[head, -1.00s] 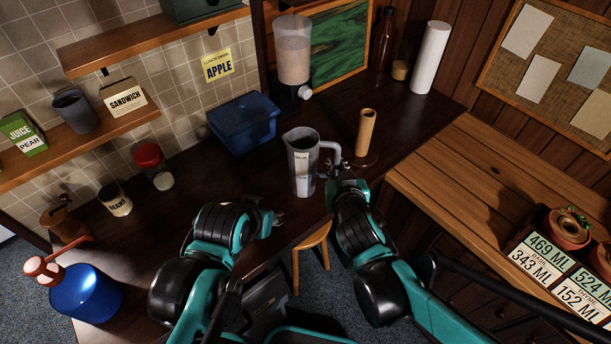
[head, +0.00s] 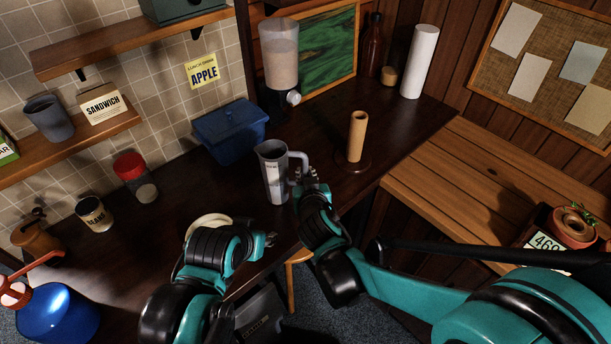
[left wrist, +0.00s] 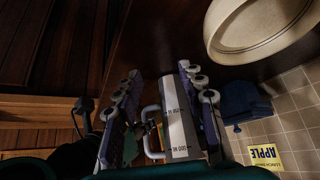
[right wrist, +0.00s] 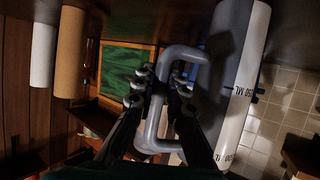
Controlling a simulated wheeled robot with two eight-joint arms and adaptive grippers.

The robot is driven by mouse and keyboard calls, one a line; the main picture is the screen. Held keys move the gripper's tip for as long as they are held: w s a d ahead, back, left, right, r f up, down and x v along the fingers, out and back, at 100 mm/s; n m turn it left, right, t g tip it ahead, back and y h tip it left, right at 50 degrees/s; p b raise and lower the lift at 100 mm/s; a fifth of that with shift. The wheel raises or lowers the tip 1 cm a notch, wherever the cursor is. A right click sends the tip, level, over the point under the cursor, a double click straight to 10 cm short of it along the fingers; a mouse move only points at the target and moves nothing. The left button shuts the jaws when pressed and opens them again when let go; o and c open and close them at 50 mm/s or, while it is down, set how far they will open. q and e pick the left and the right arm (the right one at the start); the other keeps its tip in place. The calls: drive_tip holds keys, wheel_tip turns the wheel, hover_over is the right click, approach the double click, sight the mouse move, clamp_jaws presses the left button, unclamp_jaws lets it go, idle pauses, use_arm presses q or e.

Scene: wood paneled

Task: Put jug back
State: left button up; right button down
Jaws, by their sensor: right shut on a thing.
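The grey measuring jug (head: 272,174), with a white scale strip, is upright over the dark counter left of the tan tube. I cannot tell whether its base touches the counter. My right gripper (head: 308,178) is shut on the jug's handle; the right wrist view shows its fingers (right wrist: 160,88) around the handle, with the jug body (right wrist: 238,80) beside it. My left gripper (head: 268,242) is near the counter's front edge, apart from the jug. In the left wrist view its fingers (left wrist: 160,105) are spread and empty, with the jug (left wrist: 180,125) beyond them.
A cream round dish (head: 208,222) lies partly behind my left arm. A blue box (head: 230,132), a dispenser (head: 279,60) and the tan tube (head: 357,136) stand around the jug. A red-lidded jar (head: 135,178) and can (head: 94,214) are left.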

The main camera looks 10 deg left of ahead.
use_arm(q)
drive_tip(key=shift+f, duration=0.15)
use_arm(e)
drive_tip(key=shift+f, duration=0.1)
drive_tip(key=c, duration=1.6)
unclamp_jaws()
drive_tip(key=shift+o, duration=0.2)
drive_tip(key=shift+r, duration=0.25)
drive_tip(key=p+v, duration=0.4)
drive_tip(key=v, duration=0.8)
drive_tip(key=d+f+m+g+h, duration=0.1)
drive_tip(key=d+m+g+h, duration=0.25)
drive_tip(key=d, duration=1.35)
use_arm(q)
wheel_tip(320, 180, up, 4)
drive_tip(key=shift+r, duration=0.1)
use_arm(e)
drive_tip(key=s+d+g, duration=0.2)
drive_tip(key=s+d, duration=0.6)
drive_tip(key=s, duration=0.1)
drive_tip(key=shift+f, duration=0.3)
